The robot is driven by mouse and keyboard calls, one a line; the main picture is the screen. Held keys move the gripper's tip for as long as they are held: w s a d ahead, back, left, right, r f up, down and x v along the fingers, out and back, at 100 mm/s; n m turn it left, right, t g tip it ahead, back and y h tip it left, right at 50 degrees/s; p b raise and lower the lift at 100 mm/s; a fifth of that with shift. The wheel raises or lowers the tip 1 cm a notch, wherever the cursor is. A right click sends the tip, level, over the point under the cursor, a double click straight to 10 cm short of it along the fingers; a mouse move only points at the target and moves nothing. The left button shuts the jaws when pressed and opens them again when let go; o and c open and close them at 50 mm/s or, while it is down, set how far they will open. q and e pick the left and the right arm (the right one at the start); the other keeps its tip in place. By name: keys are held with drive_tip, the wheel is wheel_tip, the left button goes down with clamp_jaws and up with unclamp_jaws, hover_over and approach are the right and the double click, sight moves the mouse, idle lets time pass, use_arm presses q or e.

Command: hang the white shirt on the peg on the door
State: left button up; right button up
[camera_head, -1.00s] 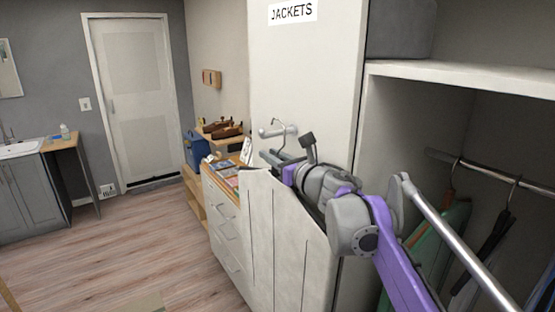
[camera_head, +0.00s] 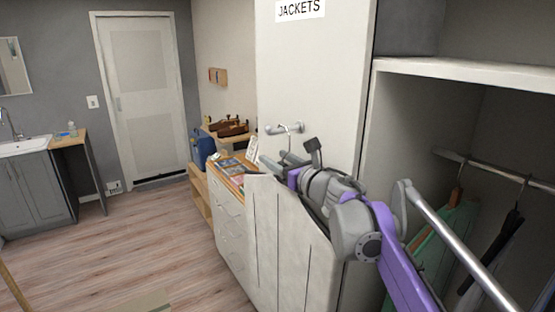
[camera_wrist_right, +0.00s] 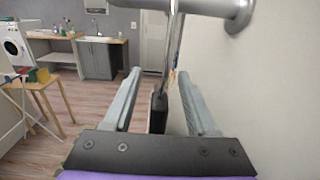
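The white shirt (camera_head: 290,240) hangs upright on its hanger in front of the white door (camera_head: 318,70) labelled JACKETS. The metal hanger hook (camera_head: 287,133) is at the grey peg (camera_head: 294,127) and appears to lie over it. In the right wrist view the hook's stem (camera_wrist_right: 173,55) rises past the left end of the peg (camera_wrist_right: 215,8). My right gripper (camera_head: 287,160) is at the shirt's top, below the peg. Its fingers (camera_wrist_right: 163,90) are apart, with the hanger's dark neck (camera_wrist_right: 158,112) between them and gaps on both sides. My left gripper is not in view.
An open wardrobe with a rail (camera_head: 500,170) and hanging clothes is at the right. A drawer chest (camera_head: 228,215) stands behind the shirt, left of the door. The wooden floor (camera_head: 130,245) at the left is mostly clear.

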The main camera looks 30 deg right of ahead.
drive_tip(key=s, duration=0.7)
drive_tip(key=s+b, duration=0.1)
drive_tip(key=s, duration=0.2)
drive_tip(key=shift+s+d, duration=0.4)
